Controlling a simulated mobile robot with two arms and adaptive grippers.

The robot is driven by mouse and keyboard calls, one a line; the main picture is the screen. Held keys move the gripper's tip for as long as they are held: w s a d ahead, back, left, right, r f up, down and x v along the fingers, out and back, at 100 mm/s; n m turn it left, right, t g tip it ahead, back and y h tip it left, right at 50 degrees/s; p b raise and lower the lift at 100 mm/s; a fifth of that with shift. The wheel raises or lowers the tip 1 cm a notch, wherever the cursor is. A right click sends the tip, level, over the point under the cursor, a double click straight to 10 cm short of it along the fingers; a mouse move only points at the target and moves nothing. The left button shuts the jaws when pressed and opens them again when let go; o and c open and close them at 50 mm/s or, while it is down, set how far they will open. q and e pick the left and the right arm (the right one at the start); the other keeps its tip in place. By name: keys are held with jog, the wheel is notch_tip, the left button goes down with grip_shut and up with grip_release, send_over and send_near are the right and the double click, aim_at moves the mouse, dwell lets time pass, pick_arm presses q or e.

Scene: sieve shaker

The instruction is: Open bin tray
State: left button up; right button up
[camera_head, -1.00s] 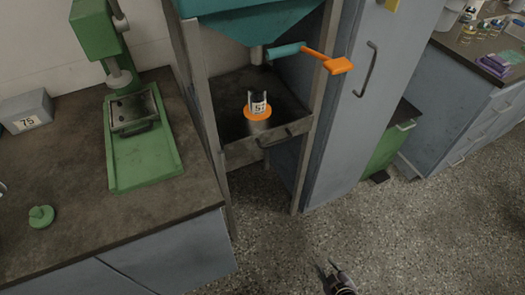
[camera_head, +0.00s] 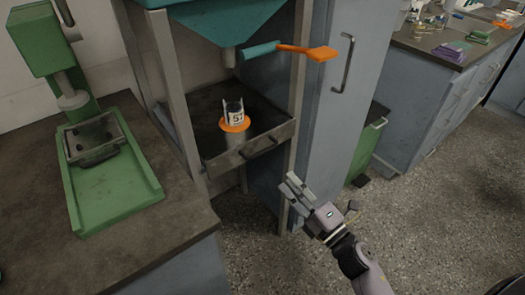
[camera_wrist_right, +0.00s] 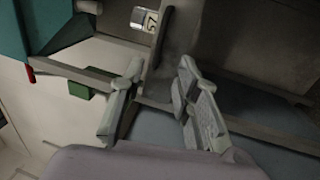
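The bin tray (camera_head: 212,165) is a dark grey, shallow tray in the metal stand under the teal hopper, with a bar handle (camera_head: 258,147) on its front. It looks pushed in. A cup labelled 57 (camera_head: 234,116), with an orange ring round it, stands on the tray. My right gripper (camera_head: 289,188) is below and right of the handle, apart from it. In the right wrist view its fingers (camera_wrist_right: 160,68) are spread with nothing between them, and a dark bar (camera_wrist_right: 161,38), probably the handle, lies ahead of them. My left gripper is out of view.
A teal hopper (camera_head: 220,22) and a lever with an orange end (camera_head: 322,53) are above the tray. A stand post (camera_head: 300,110) and grey cabinet (camera_head: 335,120) are at its right. A green press (camera_head: 110,185) stands on the left bench. The floor in front is clear.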

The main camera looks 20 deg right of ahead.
aim_at(263, 152)
jog(key=p+x, duration=0.1)
jog(key=x, duration=1.1)
jog(key=shift+w, duration=0.25)
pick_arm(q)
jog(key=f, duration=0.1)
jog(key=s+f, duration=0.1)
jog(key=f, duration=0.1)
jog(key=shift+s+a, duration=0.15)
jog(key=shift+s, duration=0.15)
pick_arm(e)
jog(key=shift+c, duration=0.6)
grip_shut()
